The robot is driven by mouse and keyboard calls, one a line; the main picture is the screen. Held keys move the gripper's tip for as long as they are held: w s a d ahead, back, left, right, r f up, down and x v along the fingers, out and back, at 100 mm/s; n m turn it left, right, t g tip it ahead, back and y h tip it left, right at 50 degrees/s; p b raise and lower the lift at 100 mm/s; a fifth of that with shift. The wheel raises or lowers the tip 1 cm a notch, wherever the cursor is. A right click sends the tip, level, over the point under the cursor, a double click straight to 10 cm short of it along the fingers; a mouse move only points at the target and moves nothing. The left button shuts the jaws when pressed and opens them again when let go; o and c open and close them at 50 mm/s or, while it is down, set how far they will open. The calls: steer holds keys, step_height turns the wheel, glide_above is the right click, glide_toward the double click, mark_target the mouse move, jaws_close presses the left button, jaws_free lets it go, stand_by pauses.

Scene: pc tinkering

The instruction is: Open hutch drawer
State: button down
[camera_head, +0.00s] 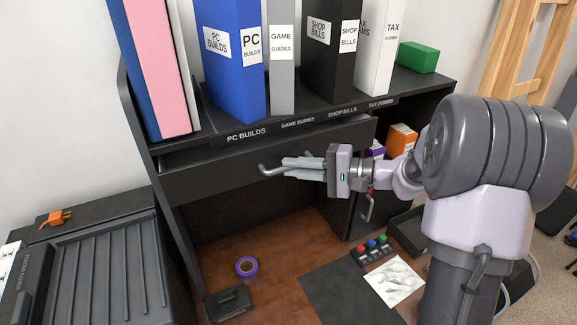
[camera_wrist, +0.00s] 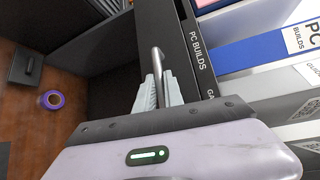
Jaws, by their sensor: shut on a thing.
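The hutch drawer (camera_head: 215,172) is a wide black front under the labelled shelf edge. A dark gap shows above it, and its front seems to stand slightly forward. Its grey bar handle (camera_head: 269,171) sticks out from the front; the handle also shows in the wrist view (camera_wrist: 157,60). My gripper (camera_head: 292,168) reaches in from the right, and its fingers are shut on the handle. In the wrist view the two pale fingers (camera_wrist: 157,92) lie on either side of the bar. The handle's right part is hidden by my gripper.
Binders, including a blue one (camera_head: 235,60), stand on the shelf above. The brown desk (camera_head: 220,226) below holds a purple tape roll (camera_head: 246,267), a black box (camera_head: 228,302) and a dark mat (camera_head: 335,290). A cabinet handle (camera_head: 368,207) hangs below my wrist.

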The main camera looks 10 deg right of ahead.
steer(key=s+d+b, duration=0.2)
steer(key=s+b, duration=0.3)
steer(key=s, duration=0.5)
steer(key=shift+s, duration=0.3)
steer(key=c, duration=1.5)
jaws_free()
steer(key=shift+o, duration=0.2)
steer(key=shift+d, duration=0.1)
steer(key=p+v, duration=0.2)
steer(key=v, duration=1.5)
steer(key=shift+r+p, duration=0.15)
steer(key=shift+p, duration=0.15)
